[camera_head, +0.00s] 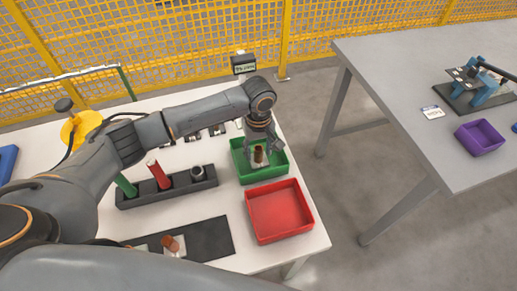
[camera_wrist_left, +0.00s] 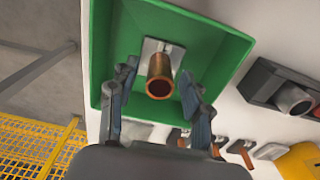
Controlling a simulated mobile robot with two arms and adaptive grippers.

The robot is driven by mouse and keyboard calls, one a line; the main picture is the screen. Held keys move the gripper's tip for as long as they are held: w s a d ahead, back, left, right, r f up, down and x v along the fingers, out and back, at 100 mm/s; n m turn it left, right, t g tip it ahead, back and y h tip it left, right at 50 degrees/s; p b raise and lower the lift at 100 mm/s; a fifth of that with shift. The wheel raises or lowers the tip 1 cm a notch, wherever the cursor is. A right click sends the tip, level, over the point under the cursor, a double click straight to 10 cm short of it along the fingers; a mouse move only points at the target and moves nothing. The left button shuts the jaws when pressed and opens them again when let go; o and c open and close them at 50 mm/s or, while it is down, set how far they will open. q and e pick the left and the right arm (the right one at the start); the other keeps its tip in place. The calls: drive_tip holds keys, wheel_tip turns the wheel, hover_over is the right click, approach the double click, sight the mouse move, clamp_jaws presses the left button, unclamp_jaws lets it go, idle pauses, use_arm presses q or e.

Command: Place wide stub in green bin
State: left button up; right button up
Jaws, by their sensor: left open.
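The green bin (camera_head: 277,168) stands at the right part of the white table, and its inside also shows in the wrist view (camera_wrist_left: 112,35). A short copper stub (camera_wrist_left: 160,82) on a flat metal plate is inside the bin; it also shows in the head view (camera_head: 259,154). The stub's open end faces the wrist camera. My left gripper (camera_head: 259,158) reaches down over the bin with its fingers spread, one on each side of the stub, with gaps visible in the wrist view. Whether the plate lies flat on the bin floor is hard to tell. My right gripper is not in view.
A red bin (camera_head: 280,213) stands in front of the green one. A dark rack (camera_head: 165,193) with upright tubes is to the left. A grey table (camera_head: 400,100) stands right, across a floor gap.

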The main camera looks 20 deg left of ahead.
use_arm(q)
wheel_tip(320, 180, up, 12)
drive_tip(key=shift+r, duration=0.15)
idle(0.3)
idle(0.4)
